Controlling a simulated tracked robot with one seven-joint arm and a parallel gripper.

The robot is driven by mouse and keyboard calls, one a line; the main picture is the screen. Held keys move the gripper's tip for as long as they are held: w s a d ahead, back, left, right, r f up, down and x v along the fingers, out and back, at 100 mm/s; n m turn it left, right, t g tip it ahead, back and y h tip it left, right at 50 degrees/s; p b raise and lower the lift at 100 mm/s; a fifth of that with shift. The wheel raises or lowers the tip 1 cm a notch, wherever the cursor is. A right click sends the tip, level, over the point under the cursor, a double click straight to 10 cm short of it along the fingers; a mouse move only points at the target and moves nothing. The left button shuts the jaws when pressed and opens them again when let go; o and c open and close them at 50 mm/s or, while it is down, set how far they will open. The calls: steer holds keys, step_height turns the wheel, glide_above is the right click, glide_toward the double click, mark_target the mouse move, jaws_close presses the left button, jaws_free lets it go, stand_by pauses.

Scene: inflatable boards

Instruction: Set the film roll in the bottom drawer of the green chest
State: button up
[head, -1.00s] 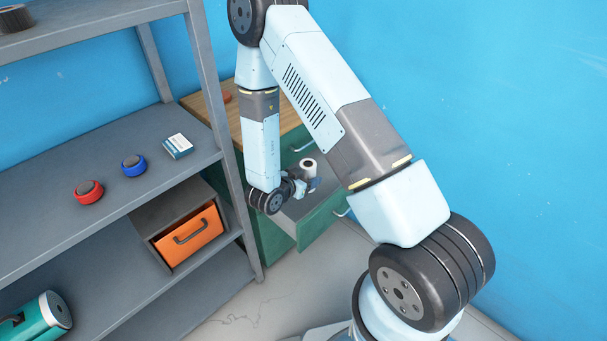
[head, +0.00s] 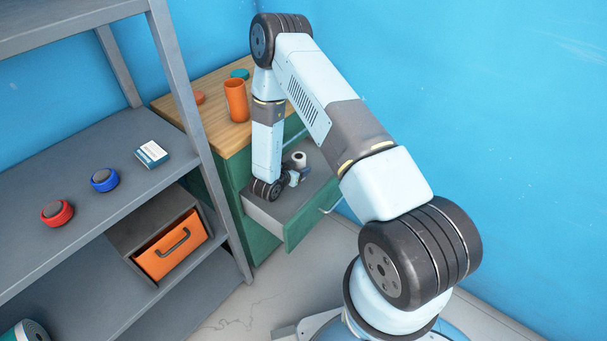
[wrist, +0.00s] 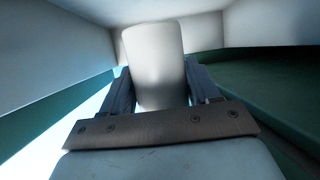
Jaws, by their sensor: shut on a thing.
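The film roll (head: 299,159) is a pale, upright cylinder with a dark hole in its top. My gripper (head: 297,175) is shut on it, over the inside of the open drawer (head: 314,212) of the green chest (head: 262,243). This is the lower drawer, pulled out, with a green front and grey inside. In the wrist view the roll (wrist: 153,62) stands between my two dark fingers (wrist: 155,90), with drawer walls around it. I cannot tell whether the roll touches the drawer floor.
An orange cup (head: 236,100), a teal disc (head: 240,74) and a reddish disc (head: 199,98) are on the wooden chest top. A grey shelf (head: 100,165) at left holds a red item (head: 57,213), a blue item (head: 104,180), a small box (head: 151,153) and an orange drawer (head: 172,245).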

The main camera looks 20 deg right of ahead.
mark_target(301, 169)
steer(key=shift+w+d+f, duration=0.35)
steer(key=shift+w+f, duration=0.15)
steer(key=shift+f, duration=0.2)
steer(key=shift+w+d+f, duration=0.3)
steer(key=shift+w+f, duration=0.2)
steer(key=shift+f, duration=0.2)
steer(key=shift+w+f, duration=0.15)
steer(key=shift+f, duration=1.4)
steer(key=shift+f, duration=0.2)
